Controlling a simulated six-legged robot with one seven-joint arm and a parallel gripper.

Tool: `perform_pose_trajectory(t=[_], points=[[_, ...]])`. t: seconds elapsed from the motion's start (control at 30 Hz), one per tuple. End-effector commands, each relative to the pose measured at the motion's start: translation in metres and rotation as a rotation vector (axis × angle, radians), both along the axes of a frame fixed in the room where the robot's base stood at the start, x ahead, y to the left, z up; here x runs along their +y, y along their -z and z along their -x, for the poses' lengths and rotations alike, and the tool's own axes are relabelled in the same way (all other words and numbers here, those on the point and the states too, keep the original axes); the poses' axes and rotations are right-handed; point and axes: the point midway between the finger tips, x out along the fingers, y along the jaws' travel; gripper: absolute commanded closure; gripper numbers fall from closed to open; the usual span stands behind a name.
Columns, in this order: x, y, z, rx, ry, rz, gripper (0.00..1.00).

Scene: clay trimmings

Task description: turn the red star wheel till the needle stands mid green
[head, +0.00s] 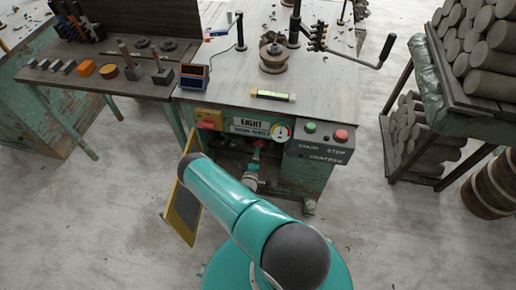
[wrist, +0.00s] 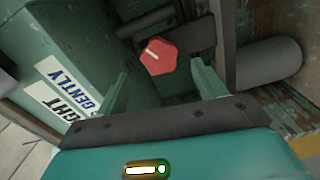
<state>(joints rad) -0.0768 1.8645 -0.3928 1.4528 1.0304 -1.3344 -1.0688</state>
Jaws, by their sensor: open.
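The red star wheel (wrist: 159,57), with a pale mark on its face, sits under the machine's front panel. A bit of its red shows in the head view (head: 262,143). My gripper (wrist: 160,83) is open and empty, with its two green fingers apart. The wheel shows between and just beyond the fingertips, and I see no contact. The round gauge (head: 282,132) is at the right end of the nameplate in the head view. It has a white face with coloured parts, but its needle is too small to read. The gauge is not in the wrist view.
Right of the gauge is a control box (head: 321,144) with green and red buttons. A dark pipe end (wrist: 268,62) lies right of the wheel. A yellow-edged dark panel (head: 184,203) stands left of my arm. A rack of clay cylinders (head: 432,95) stands right; the floor between is clear.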

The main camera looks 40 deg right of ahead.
Motion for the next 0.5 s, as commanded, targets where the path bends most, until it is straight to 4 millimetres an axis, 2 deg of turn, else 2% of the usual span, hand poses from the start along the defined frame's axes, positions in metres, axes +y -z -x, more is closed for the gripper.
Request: perform_pose_trajectory(t=[0.03, 0.2, 0.33, 0.5], points=[[0.011, 0.001, 0.007, 0.003, -0.002, -0.002, 0.3], [0.039, 0.001, 0.029, 0.002, -0.002, -0.002, 0.3], [0.053, 0.001, 0.041, 0.001, 0.0, -0.002, 0.3], [0.061, 0.0, 0.047, 0.001, 0.001, 0.0, 0.3]])
